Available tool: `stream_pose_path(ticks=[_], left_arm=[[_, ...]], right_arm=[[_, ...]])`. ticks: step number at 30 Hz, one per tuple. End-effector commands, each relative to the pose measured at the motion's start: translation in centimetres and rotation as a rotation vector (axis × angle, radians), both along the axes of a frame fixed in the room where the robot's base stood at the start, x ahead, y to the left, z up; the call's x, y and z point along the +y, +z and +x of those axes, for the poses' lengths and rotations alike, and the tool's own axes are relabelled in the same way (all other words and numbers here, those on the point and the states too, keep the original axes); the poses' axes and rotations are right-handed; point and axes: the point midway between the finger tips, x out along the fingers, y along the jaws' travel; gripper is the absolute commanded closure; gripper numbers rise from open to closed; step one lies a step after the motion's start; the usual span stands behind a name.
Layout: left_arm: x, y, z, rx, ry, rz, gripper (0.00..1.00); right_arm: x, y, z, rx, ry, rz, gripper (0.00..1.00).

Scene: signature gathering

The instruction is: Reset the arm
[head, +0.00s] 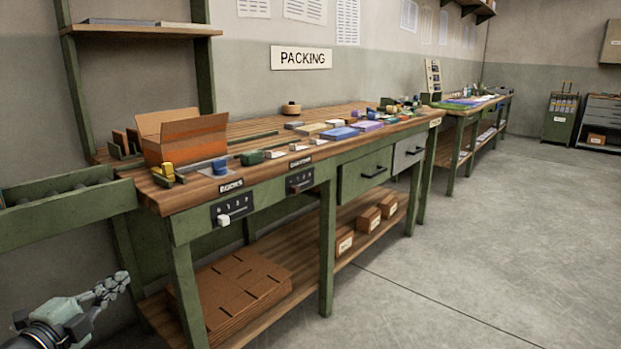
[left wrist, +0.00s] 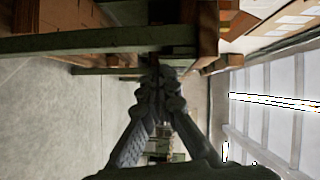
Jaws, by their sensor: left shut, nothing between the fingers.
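My left gripper (head: 112,284) is at the lower left of the head view, in front of the packing bench (head: 203,254) and below its top. Its fingers are together and hold nothing. In the left wrist view the same gripper (left wrist: 153,75) points away with its fingertips meeting, and the picture is turned on its side. My right gripper does not show in either view.
An open cardboard box (head: 185,140) stands on the bench's left end. Several small coloured items lie along the top. Flat cardboard (head: 235,285) and small boxes (head: 369,219) lie on the lower shelf. A green rail (head: 65,200) juts out left. The floor (head: 500,240) at right is clear.

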Motion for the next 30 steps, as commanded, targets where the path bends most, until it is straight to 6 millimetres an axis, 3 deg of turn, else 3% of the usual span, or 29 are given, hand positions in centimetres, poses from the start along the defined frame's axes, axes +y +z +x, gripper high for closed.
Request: stream_pose_path(ticks=[1,4,7,12,15,18,21,25,30], left_arm=[[0.7,-3.9,-1.1,0.073,0.113,-0.117,1.0],[1.7,-11.0,-3.9,0.221,0.315,-0.295,1.0],[1.1,-17.6,-7.7,0.375,0.489,-0.447,1.0],[-2.5,-27.1,-15.6,0.65,0.745,-0.66,1.0],[-5.6,-30.9,-20.3,0.802,0.865,-0.753,1.0],[-8.5,-33.4,-24.0,0.926,0.952,-0.817,1.0],[-10.6,-34.7,-26.6,1.013,1.007,-0.856,1.0],[-11.8,-35.3,-28.0,1.062,1.038,-0.876,1.0],[-11.9,-35.3,-28.2,1.068,1.041,-0.876,1.0]], right_arm=[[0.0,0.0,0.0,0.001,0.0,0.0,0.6],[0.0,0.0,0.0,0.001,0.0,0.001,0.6],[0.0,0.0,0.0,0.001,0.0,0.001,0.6],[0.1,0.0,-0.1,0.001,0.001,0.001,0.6],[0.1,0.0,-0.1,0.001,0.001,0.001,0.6],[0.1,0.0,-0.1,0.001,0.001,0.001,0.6],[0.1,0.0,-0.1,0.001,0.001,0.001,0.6],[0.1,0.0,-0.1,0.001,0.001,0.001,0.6],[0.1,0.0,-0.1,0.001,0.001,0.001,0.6]])
